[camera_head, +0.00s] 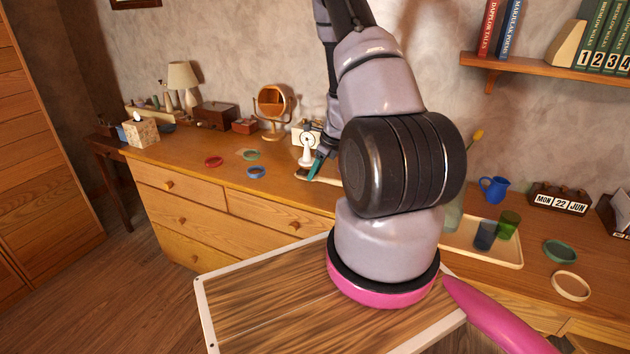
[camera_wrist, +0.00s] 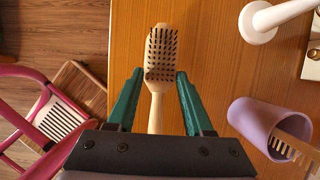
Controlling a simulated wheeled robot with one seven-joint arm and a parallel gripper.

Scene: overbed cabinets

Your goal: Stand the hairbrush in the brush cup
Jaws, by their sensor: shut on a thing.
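The hairbrush (camera_wrist: 161,55), pale wood with dark bristles, lies lengthwise between the green fingers of my gripper (camera_wrist: 159,78) in the wrist view. Its bristles face the camera and its head reaches past the fingertips. My gripper is shut on it. A lilac cup (camera_wrist: 243,117), which looks like the brush cup, is to the right of my gripper and apart from it. A pale comb (camera_wrist: 292,149) sticks out of the cup. In the head view my gripper (camera_head: 317,168) is over the dresser; my arm may hide the cup there.
A white fan-like item (camera_head: 307,150) stands close to my gripper; its round base (camera_wrist: 258,22) shows in the wrist view. Coloured rings (camera_head: 256,172) lie on the dresser to the left. A tray (camera_head: 500,255) with tumblers is at the right.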

